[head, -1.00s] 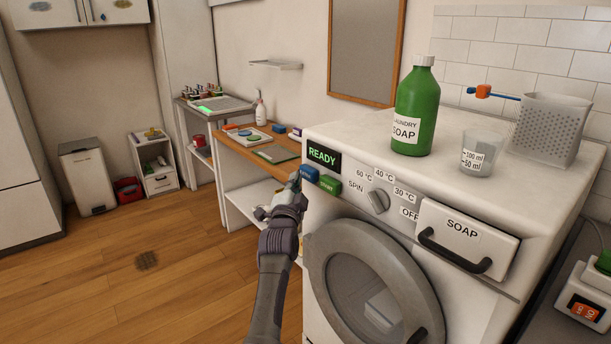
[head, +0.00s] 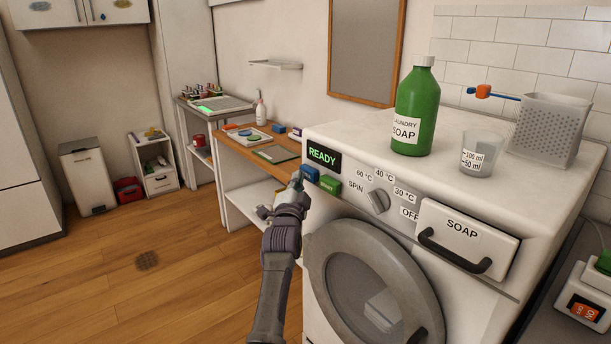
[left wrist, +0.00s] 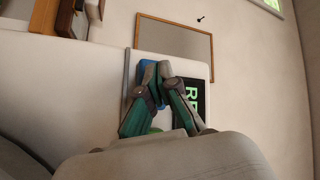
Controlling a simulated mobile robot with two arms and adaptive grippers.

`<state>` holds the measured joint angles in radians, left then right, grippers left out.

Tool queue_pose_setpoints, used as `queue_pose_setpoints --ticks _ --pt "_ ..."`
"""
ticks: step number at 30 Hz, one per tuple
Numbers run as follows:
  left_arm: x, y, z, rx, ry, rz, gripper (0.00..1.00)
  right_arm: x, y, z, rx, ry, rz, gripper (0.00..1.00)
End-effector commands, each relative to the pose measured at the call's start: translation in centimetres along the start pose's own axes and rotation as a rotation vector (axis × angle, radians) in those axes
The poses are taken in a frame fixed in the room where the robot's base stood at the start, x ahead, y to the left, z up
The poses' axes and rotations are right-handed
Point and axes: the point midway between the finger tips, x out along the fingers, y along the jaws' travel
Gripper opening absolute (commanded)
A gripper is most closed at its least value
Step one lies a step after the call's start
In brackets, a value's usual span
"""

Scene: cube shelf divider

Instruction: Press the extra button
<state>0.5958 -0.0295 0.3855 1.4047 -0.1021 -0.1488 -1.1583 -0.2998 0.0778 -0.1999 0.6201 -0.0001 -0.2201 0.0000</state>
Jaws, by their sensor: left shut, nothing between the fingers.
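The washing machine (head: 325,205) stands at the right, with a display reading READY (head: 322,155) on its front panel. Below the display is the blue button (head: 311,173), its label not readable now. The green START button (head: 330,184) is to its right. My left gripper (head: 296,182) is shut and empty, its tips just left of the blue button. In the left wrist view the shut fingertips (left wrist: 158,70) overlap the blue button (left wrist: 146,70) and partly cover it. I cannot tell whether they touch it. My right gripper is not in view.
A soap bottle (head: 414,110), a measuring cup (head: 479,157) and a grey basket (head: 549,130) stand on the machine. The dial (head: 376,202), soap drawer (head: 465,240) and round door (head: 372,280) are on its front. The floor at left is open.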

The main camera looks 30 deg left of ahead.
Motion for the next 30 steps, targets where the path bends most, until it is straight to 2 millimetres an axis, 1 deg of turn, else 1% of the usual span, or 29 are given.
queue_pose_setpoints --ticks 30 --pt "0.85 0.63 -0.65 -0.001 0.0 0.0 0.0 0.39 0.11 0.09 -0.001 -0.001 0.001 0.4"
